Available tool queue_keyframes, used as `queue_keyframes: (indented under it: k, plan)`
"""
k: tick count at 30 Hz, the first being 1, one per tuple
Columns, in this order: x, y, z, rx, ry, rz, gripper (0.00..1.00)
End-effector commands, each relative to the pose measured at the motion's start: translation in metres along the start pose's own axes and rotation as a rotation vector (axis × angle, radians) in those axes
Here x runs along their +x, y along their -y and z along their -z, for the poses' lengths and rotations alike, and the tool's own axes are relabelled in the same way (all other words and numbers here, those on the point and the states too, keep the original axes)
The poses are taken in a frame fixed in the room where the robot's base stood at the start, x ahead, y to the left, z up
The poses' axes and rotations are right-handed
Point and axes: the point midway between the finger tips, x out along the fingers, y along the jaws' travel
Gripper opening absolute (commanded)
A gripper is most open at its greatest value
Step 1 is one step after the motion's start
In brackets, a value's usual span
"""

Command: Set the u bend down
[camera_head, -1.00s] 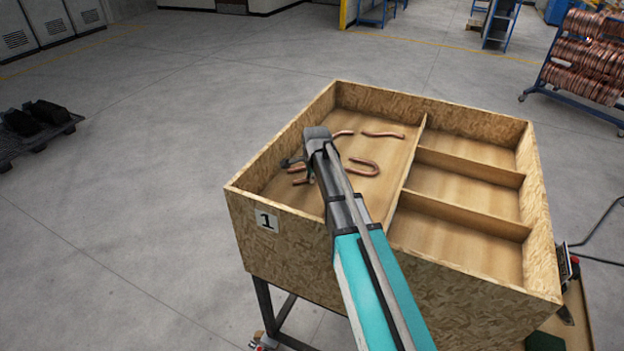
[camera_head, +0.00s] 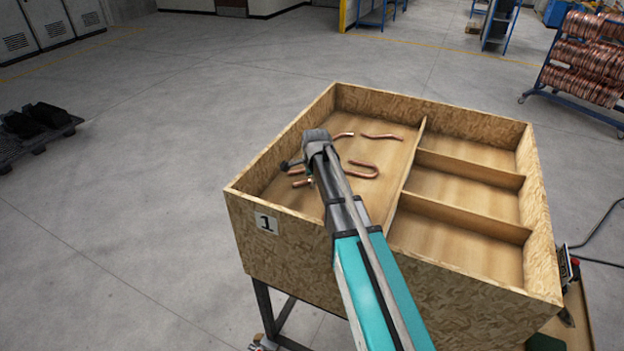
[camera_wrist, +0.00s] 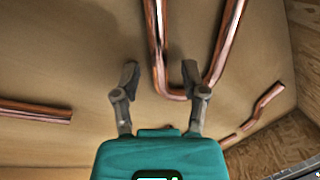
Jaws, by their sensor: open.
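In the wrist view a copper u bend (camera_wrist: 180,94) lies on the box floor, its curve toward my gripper and its two legs running out of the top edge. My gripper (camera_wrist: 160,72) is open. Its left finger is outside the left leg; its right finger is inside the U, so the left leg runs between them. I see no finger pressed on the tube. In the head view a u bend (camera_head: 364,170) lies right of my wrist. Copper ends (camera_head: 302,183) also show left of my wrist, where my arm hides part of the floor.
The wooden box (camera_head: 400,275) has three empty compartments (camera_head: 465,195) on its right. A straight tube (camera_wrist: 35,110) lies left of my gripper and an offset-bent tube (camera_wrist: 258,110) lies right, near the wall (camera_wrist: 300,60). Another bent tube (camera_head: 382,136) lies toward the back.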

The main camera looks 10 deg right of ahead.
Motion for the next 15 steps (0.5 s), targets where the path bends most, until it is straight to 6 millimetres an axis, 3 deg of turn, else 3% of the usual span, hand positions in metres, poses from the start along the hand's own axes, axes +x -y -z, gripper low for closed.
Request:
queue_keyframes:
  k: [15]
  plan:
    - [-0.029, 0.001, 0.000, 0.000, 0.000, 0.000, 0.56]
